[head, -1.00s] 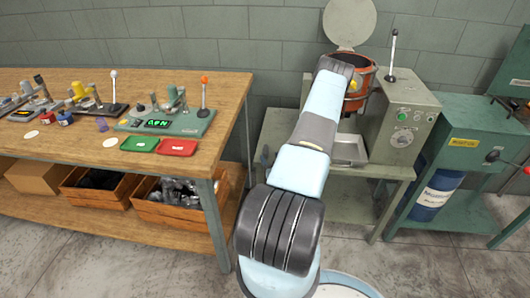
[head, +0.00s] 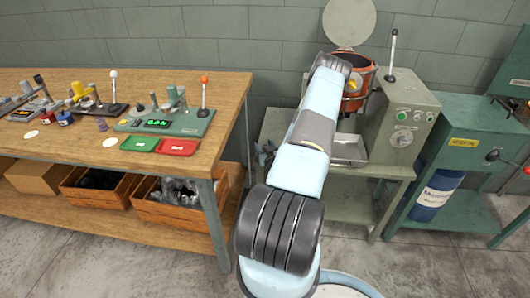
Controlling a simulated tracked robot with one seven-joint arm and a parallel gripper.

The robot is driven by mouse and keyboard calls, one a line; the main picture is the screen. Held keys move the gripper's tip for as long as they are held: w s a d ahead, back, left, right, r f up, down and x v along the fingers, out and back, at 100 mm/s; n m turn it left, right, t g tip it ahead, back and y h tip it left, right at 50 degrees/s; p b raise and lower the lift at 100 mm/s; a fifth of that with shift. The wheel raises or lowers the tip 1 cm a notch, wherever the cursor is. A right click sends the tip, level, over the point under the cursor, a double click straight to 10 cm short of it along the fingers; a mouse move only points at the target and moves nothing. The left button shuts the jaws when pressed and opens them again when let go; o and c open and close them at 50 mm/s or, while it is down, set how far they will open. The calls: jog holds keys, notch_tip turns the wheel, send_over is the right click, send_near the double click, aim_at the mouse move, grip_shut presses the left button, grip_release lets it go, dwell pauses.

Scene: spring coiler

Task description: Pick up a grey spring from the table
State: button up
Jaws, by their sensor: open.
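A wooden table (head: 40,160) stands at the left. A small dark, purplish coil-like piece (head: 102,124) is on it, left of the green tester; I cannot make out a clearly grey spring. A dark part that looks like my gripper (head: 264,153) shows just left of my arm, beyond the table's right edge and apart from it. It is open; most of it is hidden behind my arm, and I see nothing held in it.
A green tester (head: 185,126) with an orange-knobbed lever, a green tray (head: 138,144) and a red tray (head: 178,147) stand near the table's right end. Wooden crates (head: 170,211) are on the shelf below. A grey machine (head: 404,110) stands right of my arm.

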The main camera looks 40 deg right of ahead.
jog(key=c, duration=1)
jog(key=shift+c, duration=0.2)
